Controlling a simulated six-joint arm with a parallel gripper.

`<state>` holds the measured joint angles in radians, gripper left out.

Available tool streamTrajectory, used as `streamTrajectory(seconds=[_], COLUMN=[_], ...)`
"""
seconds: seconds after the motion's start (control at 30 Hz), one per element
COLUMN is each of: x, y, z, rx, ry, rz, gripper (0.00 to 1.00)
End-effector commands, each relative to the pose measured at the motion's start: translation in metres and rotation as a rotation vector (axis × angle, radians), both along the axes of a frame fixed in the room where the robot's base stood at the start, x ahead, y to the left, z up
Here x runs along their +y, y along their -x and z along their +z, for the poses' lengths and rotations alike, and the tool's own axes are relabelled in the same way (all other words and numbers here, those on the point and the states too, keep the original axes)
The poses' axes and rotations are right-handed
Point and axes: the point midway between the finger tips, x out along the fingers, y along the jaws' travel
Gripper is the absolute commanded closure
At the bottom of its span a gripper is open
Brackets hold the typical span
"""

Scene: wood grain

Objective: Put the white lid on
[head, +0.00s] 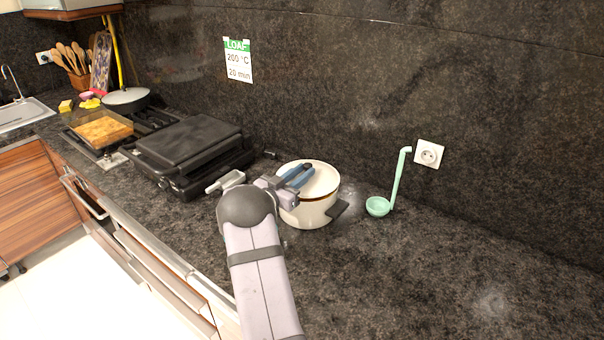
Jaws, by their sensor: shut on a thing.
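A cream pot (313,215) with a brown band near its top and a dark side handle stands on the counter, right of the black grill. The white lid (321,180) lies over the pot's mouth and looks about level. I cannot tell whether it rests fully on the rim. My gripper (300,175), with blue-grey fingers, is above the lid and shut on it near the middle. The fingers hide the grip point, and my arm hides the pot's left side.
A black contact grill (188,140) stands left of the pot. A green ladle (378,206) stands to the right near the wall and socket (429,154). A glass dish of food (102,128) and a lidded pan (125,99) are farther left. The right counter is clear.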

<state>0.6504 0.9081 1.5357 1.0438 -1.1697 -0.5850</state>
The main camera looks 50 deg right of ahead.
Motion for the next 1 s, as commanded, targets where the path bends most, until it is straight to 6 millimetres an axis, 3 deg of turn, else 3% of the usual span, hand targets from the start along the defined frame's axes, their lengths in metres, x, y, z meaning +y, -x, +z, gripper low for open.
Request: streamTrajectory(seconds=[1.0], x=[0.000], y=[0.000], z=[-0.011], rx=[-0.001], ry=[0.003], rz=[0.000], gripper=[1.00])
